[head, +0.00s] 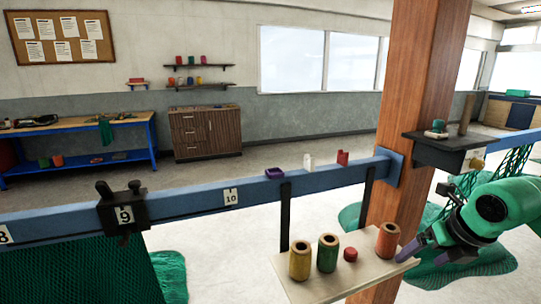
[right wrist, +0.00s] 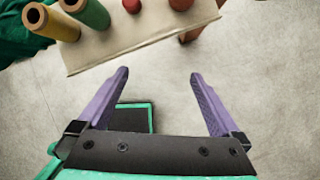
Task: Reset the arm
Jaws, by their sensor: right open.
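My right gripper (head: 424,252) is at the right of the head view, on a green arm, just right of the small shelf. In the right wrist view its two purple fingers (right wrist: 159,77) are spread apart with nothing between them, only bare floor behind. The shelf's edge lies just beyond the fingertips there. My left gripper and arm are not in view.
A pale shelf (head: 325,288) holds a yellow spool (head: 300,262), a green spool (head: 327,254), a small red piece (head: 350,254) and an orange spool (head: 387,241). A blue beam (head: 190,204) and a wooden post (head: 416,90) stand close. Green nets (head: 172,275) hang nearby.

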